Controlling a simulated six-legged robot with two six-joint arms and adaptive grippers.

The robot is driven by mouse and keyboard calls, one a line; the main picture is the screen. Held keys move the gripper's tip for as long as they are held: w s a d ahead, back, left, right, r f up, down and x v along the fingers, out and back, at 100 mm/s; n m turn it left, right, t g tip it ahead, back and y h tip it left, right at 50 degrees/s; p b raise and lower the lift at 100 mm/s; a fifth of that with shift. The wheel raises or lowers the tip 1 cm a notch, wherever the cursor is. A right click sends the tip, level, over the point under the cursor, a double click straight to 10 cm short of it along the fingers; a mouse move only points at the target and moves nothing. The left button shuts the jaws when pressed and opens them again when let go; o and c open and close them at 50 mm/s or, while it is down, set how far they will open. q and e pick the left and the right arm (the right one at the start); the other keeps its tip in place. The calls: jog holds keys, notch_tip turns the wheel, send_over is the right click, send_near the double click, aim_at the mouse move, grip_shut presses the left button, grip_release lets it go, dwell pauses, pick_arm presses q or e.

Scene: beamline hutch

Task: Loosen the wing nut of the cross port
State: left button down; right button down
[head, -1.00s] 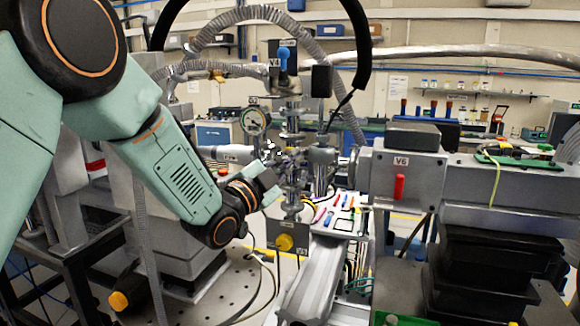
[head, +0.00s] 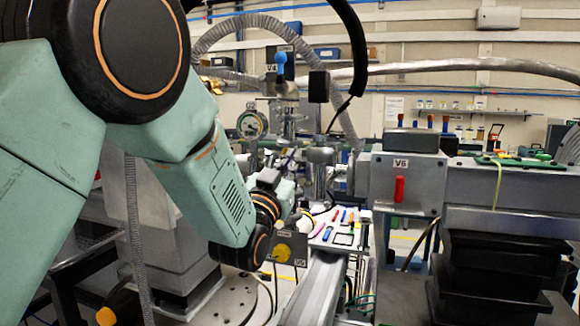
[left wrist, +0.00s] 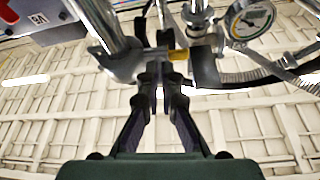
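The metal cross and its ports (head: 318,157) stand on the vertical column near the middle of the head view. My left gripper (head: 290,192) is at the left and lower side of this column, partly hidden by its own arm. In the left wrist view my left gripper (left wrist: 160,76) has its two fingers apart with a narrow gap between them, and I see nothing held there. Just beyond the tips is a short horizontal metal port with a brass-coloured piece (left wrist: 179,54), which may be the wing nut. I cannot tell whether the tips touch it. My right gripper is not in view.
A pressure gauge (head: 250,124) is left of the column, and it shows in the left wrist view (left wrist: 250,18). The grey V6 box (head: 403,180) with a red handle stands right. A yellow knob (head: 282,252) sits low. A ribbed hose arches above.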

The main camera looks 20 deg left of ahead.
pick_arm(q)
jog(key=shift+r+n, duration=0.25)
jog(key=shift+n, duration=0.25)
jog(key=c, duration=1.7)
grip_release()
jog(key=shift+o, duration=0.7)
jog(key=shift+f, duration=0.15)
jog(key=shift+m, duration=0.3)
